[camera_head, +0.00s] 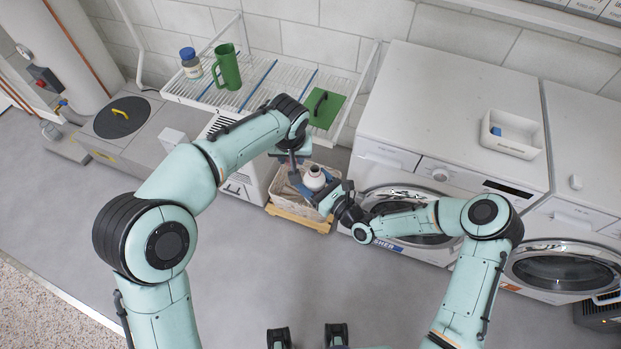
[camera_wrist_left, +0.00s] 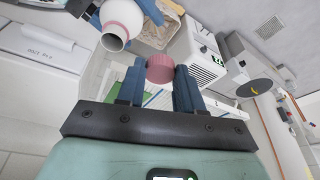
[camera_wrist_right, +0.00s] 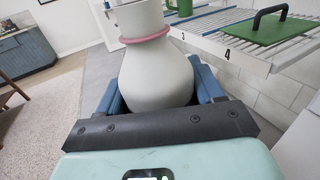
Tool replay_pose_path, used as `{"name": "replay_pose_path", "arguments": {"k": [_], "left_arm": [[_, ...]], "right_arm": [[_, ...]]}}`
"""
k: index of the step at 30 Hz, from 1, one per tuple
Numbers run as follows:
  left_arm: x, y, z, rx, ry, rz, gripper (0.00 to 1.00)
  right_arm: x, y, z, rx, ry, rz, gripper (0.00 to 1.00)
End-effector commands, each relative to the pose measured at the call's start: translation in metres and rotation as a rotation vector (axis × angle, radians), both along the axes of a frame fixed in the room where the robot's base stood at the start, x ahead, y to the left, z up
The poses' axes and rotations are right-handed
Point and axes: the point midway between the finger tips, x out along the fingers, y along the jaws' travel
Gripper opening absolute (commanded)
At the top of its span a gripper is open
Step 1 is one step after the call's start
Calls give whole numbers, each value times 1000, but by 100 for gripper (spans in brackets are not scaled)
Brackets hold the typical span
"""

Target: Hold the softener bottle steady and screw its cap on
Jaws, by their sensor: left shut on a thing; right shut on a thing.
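The white softener bottle (camera_head: 314,178) has a pink ring round its neck and is held in front of the washing machine. In the right wrist view the bottle (camera_wrist_right: 155,72) stands between the blue fingers of my right gripper (camera_wrist_right: 158,92), which is shut on its body. The left wrist view shows its open, uncapped mouth (camera_wrist_left: 114,41). My left gripper (camera_wrist_left: 160,82) is shut on the pink cap (camera_wrist_left: 160,67). The cap is apart from the bottle, beside its mouth in that view. In the head view my left gripper (camera_head: 293,174) is just left of the bottle; the cap is hard to make out there.
A laundry basket (camera_head: 278,190) on a wooden base stands below the grippers. A wire rack (camera_head: 255,98) behind carries a green jug (camera_head: 227,68), a blue-lidded jar (camera_head: 191,65) and a green board (camera_head: 326,108). Washing machines (camera_head: 440,120) stand close on the right. Open floor lies in front.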

Motion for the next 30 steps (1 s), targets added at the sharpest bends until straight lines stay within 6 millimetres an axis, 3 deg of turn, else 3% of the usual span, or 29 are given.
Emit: {"name": "replay_pose_path", "arguments": {"k": [3,9,23,30], "left_arm": [[-4,-30,23,-11,3,-24,8],[-11,-53,42,-20,11,-42,8],[-13,-56,44,-21,14,-45,8],[-13,-56,23,-21,15,-45,8]], "right_arm": [[0,0,1,1,-1,0,12],[0,0,1,1,-1,0,12],[0,0,1,1,-1,0,12],[0,0,0,1,-1,0,12]]}}
